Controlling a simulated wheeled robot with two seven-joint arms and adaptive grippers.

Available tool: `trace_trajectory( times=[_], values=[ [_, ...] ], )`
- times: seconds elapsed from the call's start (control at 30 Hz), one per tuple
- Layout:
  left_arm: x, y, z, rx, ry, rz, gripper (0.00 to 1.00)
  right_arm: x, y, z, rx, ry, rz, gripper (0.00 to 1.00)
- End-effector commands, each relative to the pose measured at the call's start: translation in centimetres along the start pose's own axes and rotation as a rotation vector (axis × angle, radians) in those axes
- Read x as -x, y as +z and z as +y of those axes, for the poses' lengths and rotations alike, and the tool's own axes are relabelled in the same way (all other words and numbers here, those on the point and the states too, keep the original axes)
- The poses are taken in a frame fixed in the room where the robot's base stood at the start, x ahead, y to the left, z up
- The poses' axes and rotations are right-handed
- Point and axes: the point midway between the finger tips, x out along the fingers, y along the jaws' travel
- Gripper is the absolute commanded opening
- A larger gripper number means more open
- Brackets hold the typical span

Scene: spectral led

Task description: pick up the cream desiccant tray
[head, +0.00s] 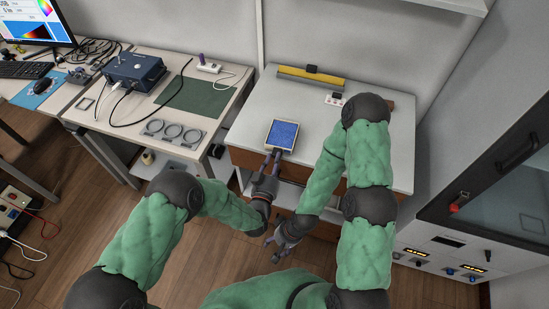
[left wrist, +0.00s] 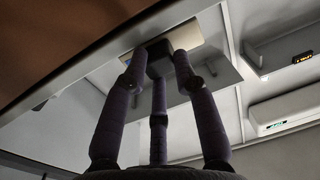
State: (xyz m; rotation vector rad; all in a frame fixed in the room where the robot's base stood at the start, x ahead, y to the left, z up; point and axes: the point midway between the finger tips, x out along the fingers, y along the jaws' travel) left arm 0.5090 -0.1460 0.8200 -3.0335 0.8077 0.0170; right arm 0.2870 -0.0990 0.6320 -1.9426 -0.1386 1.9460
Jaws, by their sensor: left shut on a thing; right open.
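The cream desiccant tray (head: 268,138), cream-rimmed with a blue fill, is at the front left of the white cabinet top in the head view. My left gripper (head: 277,153) is at its near edge, shut on it. In the left wrist view the fingers (left wrist: 160,65) reach up to a cream surface (left wrist: 187,37) with a dark block between them. I cannot tell whether the tray is clear of the top. My right gripper (head: 276,248) is open and empty, low in front of the cabinet.
The white cabinet top (head: 240,135) bears a yellow-and-grey bar tool (head: 310,80) at the back and a small white box (head: 334,99). A bench at left holds a blue box (head: 134,71), a green mat (head: 200,96) and grey rings (head: 172,131). A dark-doored machine (head: 480,190) stands at right.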

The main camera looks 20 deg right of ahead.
Motion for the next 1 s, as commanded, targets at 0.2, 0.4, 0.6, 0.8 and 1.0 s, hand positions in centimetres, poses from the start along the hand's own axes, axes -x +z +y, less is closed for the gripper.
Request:
trace_trajectory(
  times=[0.2, 0.4, 0.6, 0.8, 1.0],
  values=[
    [1.1, -4.2, -0.7, 0.0, -0.003, 0.01, 0.0, 1.8, 0.1, -0.7, 0.0, 0.0, 0.0, 0.63],
    [4.2, -8.3, -2.0, 0.0, -0.004, 0.014, 0.0, 3.6, 0.1, -1.3, 0.0, 0.0, 0.0, 0.63],
    [8.4, -10.2, -3.7, 0.0, -0.006, 0.011, 0.0, 4.7, 0.2, -1.7, 0.0, 0.0, 0.0, 0.63],
    [11.3, -11.4, -4.8, 0.0, -0.005, 0.012, 0.0, 5.3, 0.2, -1.9, 0.0, 0.0, 0.0, 0.63],
    [12.6, -11.9, -5.3, 0.0, -0.003, 0.013, 0.0, 5.5, 0.2, -2.0, 0.0, 0.0, 0.0, 0.63]
  ],
)
